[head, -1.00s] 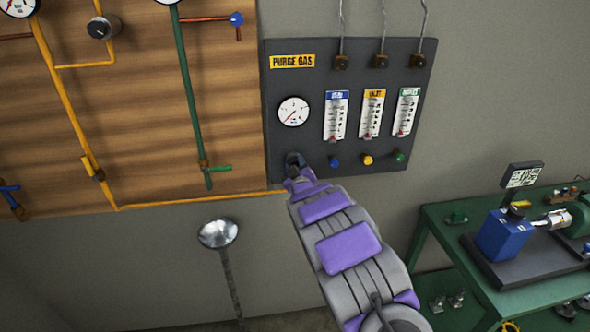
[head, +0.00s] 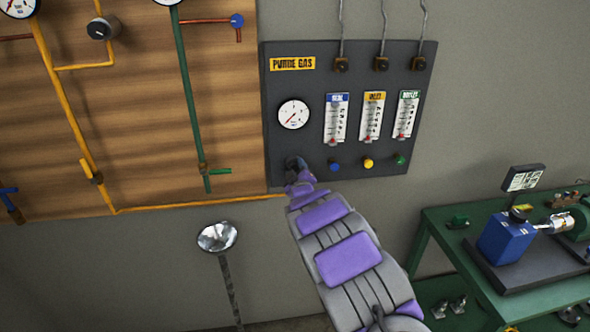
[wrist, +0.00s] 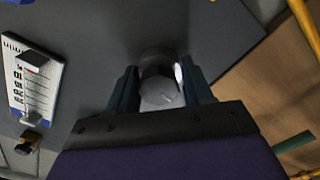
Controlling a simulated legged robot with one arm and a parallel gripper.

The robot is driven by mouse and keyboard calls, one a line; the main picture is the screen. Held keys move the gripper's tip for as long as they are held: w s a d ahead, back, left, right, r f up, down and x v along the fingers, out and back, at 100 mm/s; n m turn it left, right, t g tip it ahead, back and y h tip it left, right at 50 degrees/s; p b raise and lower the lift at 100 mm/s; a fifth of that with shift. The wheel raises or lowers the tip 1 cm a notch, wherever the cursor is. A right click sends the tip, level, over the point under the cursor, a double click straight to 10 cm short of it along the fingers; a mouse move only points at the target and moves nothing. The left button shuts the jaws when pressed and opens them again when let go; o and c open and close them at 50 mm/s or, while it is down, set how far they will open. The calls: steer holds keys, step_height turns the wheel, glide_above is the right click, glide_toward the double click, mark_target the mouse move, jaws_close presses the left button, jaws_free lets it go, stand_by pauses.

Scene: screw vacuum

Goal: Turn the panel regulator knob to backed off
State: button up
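The dark regulator knob (wrist: 160,88) is between the fingers of my gripper (wrist: 160,95) in the wrist view. One finger is on each side, and both look to be against its sides. A pale mark shows at its right edge. The gauge needle points to the lower left.
Three flowmeters stand on the panel: blue (head: 336,118), yellow (head: 371,116) and green (head: 405,115). Blue (head: 334,165), yellow (head: 368,163) and green (head: 399,159) small knobs sit below them. A wooden pipe board (head: 140,120) is left, a green bench (head: 436,228) lower right.

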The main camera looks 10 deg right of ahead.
steer(key=o, duration=0.4)
steer(key=shift+d+f, duration=0.15)
steer(key=shift+f, duration=0.2)
steer(key=shift+a+r, duration=0.2)
steer(key=shift+r, duration=0.1)
steer(key=shift+s+a, duration=0.1)
steer(key=shift+s, duration=0.2)
steer(key=s+p, duration=0.2)
steer(key=s, duration=1.4)
steer(key=shift+s+f, duration=0.1)
steer(key=shift+s, duration=0.2)
